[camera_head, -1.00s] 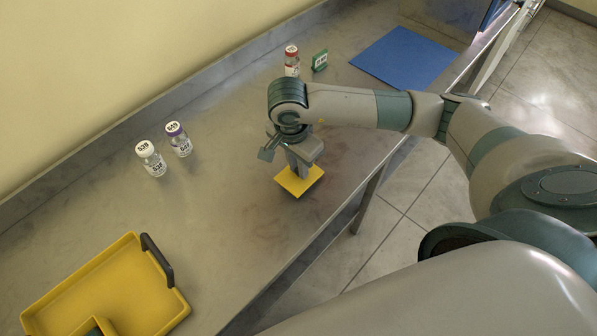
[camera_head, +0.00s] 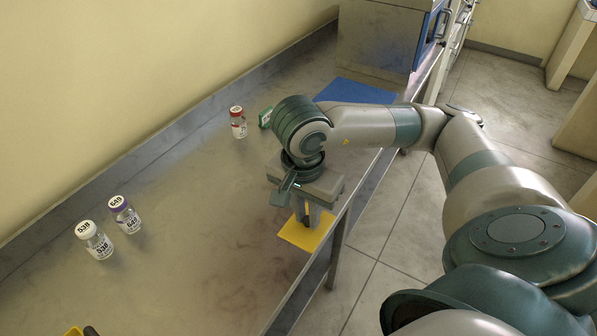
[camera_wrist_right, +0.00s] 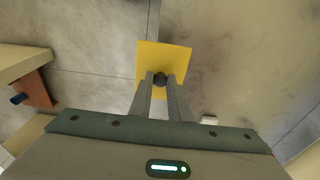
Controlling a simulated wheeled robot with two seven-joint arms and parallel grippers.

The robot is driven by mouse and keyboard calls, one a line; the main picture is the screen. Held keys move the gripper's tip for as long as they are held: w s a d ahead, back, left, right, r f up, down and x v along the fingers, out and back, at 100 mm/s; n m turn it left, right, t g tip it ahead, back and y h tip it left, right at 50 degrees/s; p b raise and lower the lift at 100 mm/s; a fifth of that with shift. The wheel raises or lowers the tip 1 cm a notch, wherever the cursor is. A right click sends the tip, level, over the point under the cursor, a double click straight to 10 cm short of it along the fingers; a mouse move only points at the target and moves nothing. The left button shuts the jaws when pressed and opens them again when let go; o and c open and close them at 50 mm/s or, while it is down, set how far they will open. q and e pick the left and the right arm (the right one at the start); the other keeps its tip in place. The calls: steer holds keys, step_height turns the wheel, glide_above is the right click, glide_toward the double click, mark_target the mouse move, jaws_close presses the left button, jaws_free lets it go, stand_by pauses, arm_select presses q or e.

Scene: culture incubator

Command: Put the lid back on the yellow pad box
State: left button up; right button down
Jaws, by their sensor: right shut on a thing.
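A flat yellow lid (camera_head: 300,236) hangs below my right gripper (camera_head: 308,216), over the front edge of the steel table. In the right wrist view, the fingers (camera_wrist_right: 161,82) are shut on the dark knob at the middle of the lid (camera_wrist_right: 176,56). The lid looks about level and apart from the table. The box it belongs to cannot be made out in these views now. My left gripper is not in view.
A yellow tray (camera_head: 74,331) barely shows at the bottom left, with its black handle. White-capped (camera_head: 94,241), purple-capped (camera_head: 124,215) and red-capped (camera_head: 238,122) vials stand on the table (camera_head: 190,240).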

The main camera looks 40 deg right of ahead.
steer(key=shift+a, duration=0.1)
stand_by(0.5)
steer(key=shift+w+a+n, duration=0.6)
steer(key=shift+a+n, duration=0.15)
steer(key=shift+n, duration=0.35)
steer(key=w+a+n+t+y, duration=0.1)
steer(key=w+a+n, duration=0.4)
steer(key=a+n, duration=0.3)
steer(key=shift+w+n, duration=0.25)
steer(key=shift+n, duration=1.75)
steer(key=shift+d+f, duration=0.1)
